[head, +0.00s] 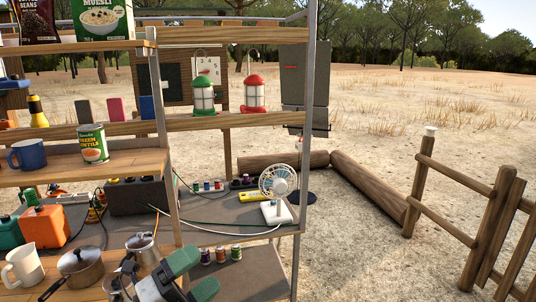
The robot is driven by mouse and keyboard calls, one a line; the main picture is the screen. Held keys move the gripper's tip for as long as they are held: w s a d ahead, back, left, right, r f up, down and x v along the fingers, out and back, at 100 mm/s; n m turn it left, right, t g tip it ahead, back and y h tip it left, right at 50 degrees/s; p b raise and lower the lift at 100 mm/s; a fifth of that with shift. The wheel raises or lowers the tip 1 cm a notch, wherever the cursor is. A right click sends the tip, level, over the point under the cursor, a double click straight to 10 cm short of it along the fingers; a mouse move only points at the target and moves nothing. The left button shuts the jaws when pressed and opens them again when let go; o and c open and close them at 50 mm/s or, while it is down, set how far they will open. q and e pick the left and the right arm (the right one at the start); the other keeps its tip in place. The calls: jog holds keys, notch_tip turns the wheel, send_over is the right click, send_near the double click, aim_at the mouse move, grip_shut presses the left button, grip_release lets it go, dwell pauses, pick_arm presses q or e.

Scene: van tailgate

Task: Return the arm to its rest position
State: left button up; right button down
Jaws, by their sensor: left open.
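My left gripper (193,276) is at the bottom of the head view, with green finger pads spread apart. It is open and nothing shows between the fingers. It is in front of the lower shelf, just right of a metal moka-style pot (141,247) in the picture. Part of the arm behind it is cut off by the bottom edge. My right gripper is not in view.
Shelves hold a saucepan (80,266), a cream mug (23,266), a blue mug (28,155), a lentil can (93,144), green (203,98) and red (254,95) lanterns, and a white fan (277,190). Open dry ground and a wooden fence (486,230) are to the right.

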pick_arm(q)
jog(key=s+a+f+n+t+y, duration=0.1)
jog(key=s+a+f+n+y, duration=0.2)
jog(key=a+f+n+y, duration=0.55)
jog(key=s+a+f+n+y, duration=0.3)
jog(key=f+n+y, duration=0.4)
jog(key=n+y, duration=0.7)
jog(key=s+d+f+n+g+h, duration=0.25)
jog(key=s+f+g, duration=0.25)
jog(key=s, duration=0.4)
jog(key=s+d+f+n+g+h, duration=0.1)
jog(key=s+f+n+g+h, duration=0.2)
jog(key=s+f+g, duration=0.4)
notch_tip(320, 180, down, 22)
jog(key=s, duration=0.1)
jog(key=s+a+f+g, duration=0.1)
jog(key=s+a+f, duration=0.2)
jog(key=s+f, duration=1.3)
notch_tip(320, 180, down, 2)
jog(key=shift+s+f+m, duration=0.2)
jog(key=shift+s+m, duration=0.1)
jog(key=shift+m, duration=0.1)
